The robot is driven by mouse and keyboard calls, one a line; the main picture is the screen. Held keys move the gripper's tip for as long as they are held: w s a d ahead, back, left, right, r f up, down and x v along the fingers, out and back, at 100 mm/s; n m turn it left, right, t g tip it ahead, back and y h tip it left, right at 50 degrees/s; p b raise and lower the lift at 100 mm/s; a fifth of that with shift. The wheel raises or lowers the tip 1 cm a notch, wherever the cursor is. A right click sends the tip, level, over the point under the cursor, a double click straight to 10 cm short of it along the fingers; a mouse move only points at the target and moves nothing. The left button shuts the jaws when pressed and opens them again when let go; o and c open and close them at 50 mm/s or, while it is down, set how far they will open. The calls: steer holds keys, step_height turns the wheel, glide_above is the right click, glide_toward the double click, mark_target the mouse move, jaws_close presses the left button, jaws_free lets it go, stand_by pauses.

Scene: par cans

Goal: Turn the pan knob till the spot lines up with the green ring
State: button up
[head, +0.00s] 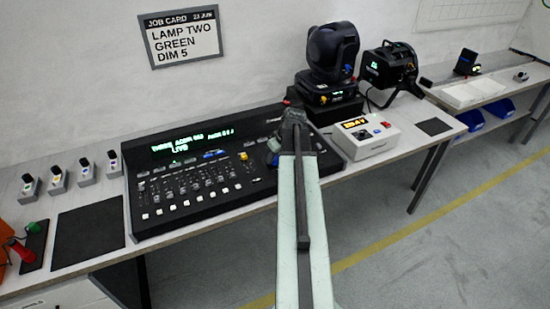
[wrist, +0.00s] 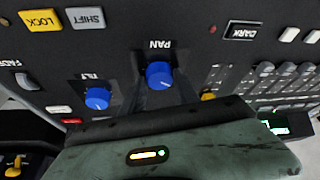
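The blue pan knob (wrist: 159,75) sits under an upside-down PAN label on the dark console (head: 212,170). In the wrist view, my gripper's dark fingers (wrist: 160,88) reach to either side of the pan knob, with a narrow gap that looks open. Whether they touch it is hard to tell. In the head view, my gripper (head: 292,122) is over the console's right end and my arm hides the knob. No light spot or green ring shows in either view.
A second blue knob, tilt (wrist: 97,98), is close to the left of pan. A moving-head lamp (head: 332,50) stands behind my gripper, and a white box (head: 362,138) with a display stands right. A job card (head: 182,35) reads lamp two, green, dim 5.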

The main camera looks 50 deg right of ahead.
jaws_close()
steer(key=shift+m+h, duration=0.3)
steer(key=shift+m, duration=0.6)
steer(key=o, duration=1)
jaws_free()
steer(key=shift+o, duration=0.2)
steer(key=p+v, duration=0.7)
steer(key=shift+r, duration=0.45)
